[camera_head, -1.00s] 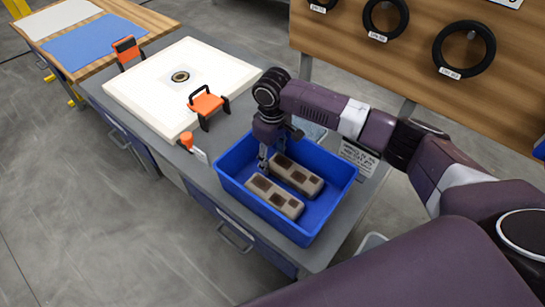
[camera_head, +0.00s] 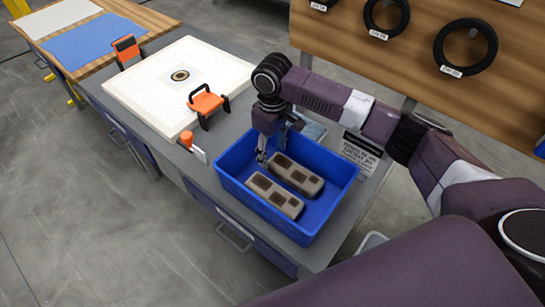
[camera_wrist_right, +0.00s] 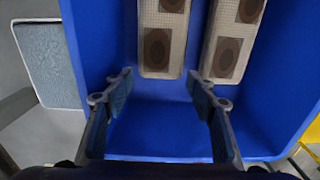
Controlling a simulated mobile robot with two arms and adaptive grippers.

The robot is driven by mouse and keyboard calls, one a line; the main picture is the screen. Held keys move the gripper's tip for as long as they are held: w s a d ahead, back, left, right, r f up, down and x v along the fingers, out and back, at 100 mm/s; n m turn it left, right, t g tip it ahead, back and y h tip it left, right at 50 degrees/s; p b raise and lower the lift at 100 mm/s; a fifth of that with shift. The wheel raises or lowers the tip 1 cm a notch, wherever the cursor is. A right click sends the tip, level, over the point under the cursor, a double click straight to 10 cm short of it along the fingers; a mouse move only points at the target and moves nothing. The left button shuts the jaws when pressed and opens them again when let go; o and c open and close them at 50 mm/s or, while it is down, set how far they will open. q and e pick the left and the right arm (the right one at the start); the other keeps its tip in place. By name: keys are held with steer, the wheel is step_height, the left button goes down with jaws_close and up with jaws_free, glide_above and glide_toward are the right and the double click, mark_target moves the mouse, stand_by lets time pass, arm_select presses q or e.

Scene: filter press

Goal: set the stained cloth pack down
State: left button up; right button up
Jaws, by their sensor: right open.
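Two stained cloth packs lie side by side in the blue bin (camera_head: 318,214). One pack (camera_head: 274,194) is nearer the front left and the other (camera_head: 297,176) is beside it. Both are beige with dark brown stains, and they show in the right wrist view as a left pack (camera_wrist_right: 162,40) and a right pack (camera_wrist_right: 232,40). My right gripper (camera_head: 262,158) is above the bin's back left part, pointing down. In the right wrist view its fingers (camera_wrist_right: 160,88) are spread wide with nothing between them but bin floor. My left gripper is out of view.
A grey-blue pad (camera_wrist_right: 50,65) is beside the bin. Black rings (camera_head: 465,48) hang on a wooden board behind.

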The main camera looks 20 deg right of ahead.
step_height(320, 180, up, 9)
steer(key=b, duration=0.1)
steer(key=shift+f, duration=0.1)
stand_by(0.4)
